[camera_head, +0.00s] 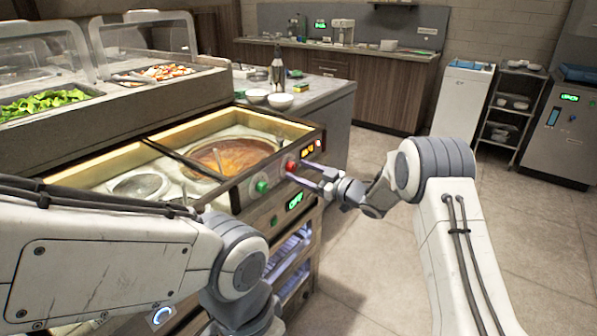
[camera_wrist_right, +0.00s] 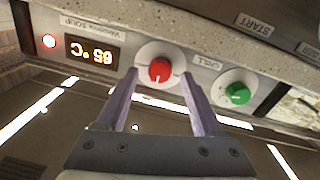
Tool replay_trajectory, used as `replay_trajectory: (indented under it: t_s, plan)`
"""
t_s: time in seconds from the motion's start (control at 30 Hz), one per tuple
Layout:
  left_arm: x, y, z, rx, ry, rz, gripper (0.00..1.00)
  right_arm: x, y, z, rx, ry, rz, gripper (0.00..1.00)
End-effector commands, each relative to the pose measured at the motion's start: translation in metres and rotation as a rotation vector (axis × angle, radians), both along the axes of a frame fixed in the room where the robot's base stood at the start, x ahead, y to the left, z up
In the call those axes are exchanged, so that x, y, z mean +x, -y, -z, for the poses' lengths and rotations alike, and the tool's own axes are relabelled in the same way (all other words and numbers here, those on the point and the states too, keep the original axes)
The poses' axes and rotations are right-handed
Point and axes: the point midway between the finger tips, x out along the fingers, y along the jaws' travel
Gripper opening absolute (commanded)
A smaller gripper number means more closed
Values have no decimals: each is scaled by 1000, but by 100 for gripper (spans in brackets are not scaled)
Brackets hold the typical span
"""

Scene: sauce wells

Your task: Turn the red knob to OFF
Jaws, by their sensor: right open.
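The red knob (camera_head: 291,166) sits on the front panel of the sauce well counter, right of the green knob (camera_head: 262,186). In the right wrist view the red knob (camera_wrist_right: 160,70) has a pale mark on its face, and the green knob (camera_wrist_right: 238,93) is to its right. My right gripper (camera_head: 298,173) is open at the panel. In the wrist view its two fingers (camera_wrist_right: 160,84) stand on either side of the red knob, with gaps visible. Contact cannot be told. My left arm (camera_head: 120,255) shows at lower left; its gripper is not visible.
An orange temperature display (camera_wrist_right: 95,54) and a red light (camera_wrist_right: 49,41) are beside the red knob. A green-lit display (camera_head: 295,201) is lower on the front. The soup well (camera_head: 232,155) lies behind the panel. Floor (camera_head: 385,265) to the right is clear.

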Motion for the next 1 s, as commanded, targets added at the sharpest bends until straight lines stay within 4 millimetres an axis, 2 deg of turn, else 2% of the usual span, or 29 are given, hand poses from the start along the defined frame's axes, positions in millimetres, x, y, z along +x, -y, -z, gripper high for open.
replay_trajectory:
  t_s: [0.13,0.4,0.43,0.6,1.0]
  plan:
    - [0,0,1,0,0,0,0,6,-9,0,-1,-1,0,68]
    - [0,0,1,0,0,0,0,8,-9,0,0,0,2,68]
    - [0,0,1,0,0,0,0,8,-9,0,0,0,2,65]
    - [0,0,1,0,0,0,0,8,-9,0,0,0,2,0]
    - [0,0,9,0,0,0,0,7,-9,2,-32,44,2,0]
